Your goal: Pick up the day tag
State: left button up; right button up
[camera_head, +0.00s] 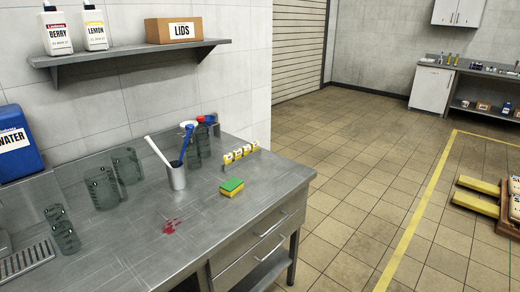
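Several small yellow-and-white tags (240,152) stand in a row near the back right edge of the steel table. They carry dark marks too small to read, so I cannot tell which one is the day tag or whether these are day tags. Neither of my grippers shows in the head view.
The steel table (130,245) holds a green-and-yellow sponge (231,187), a metal cup (176,176) with a white and a blue utensil, several clear jugs (101,190) and a red stain (171,227). A blue water container (18,145) stands left.

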aim_at(255, 145)
jog(key=u, duration=3.35)
jog(key=z, duration=3.35)
jog(key=i+l+u, duration=0.15)
jog(key=u, duration=0.65)
jog(key=i+l+u, duration=0.2)
jog(key=l, duration=0.2)
jog(key=i+l+u, duration=0.2)
jog(key=l, duration=0.2)
jog(key=l+u, duration=0.2)
jog(key=l, duration=0.2)
jog(key=i+l+u, duration=0.2)
jog(key=l, duration=0.2)
jog(key=k, duration=0.1)
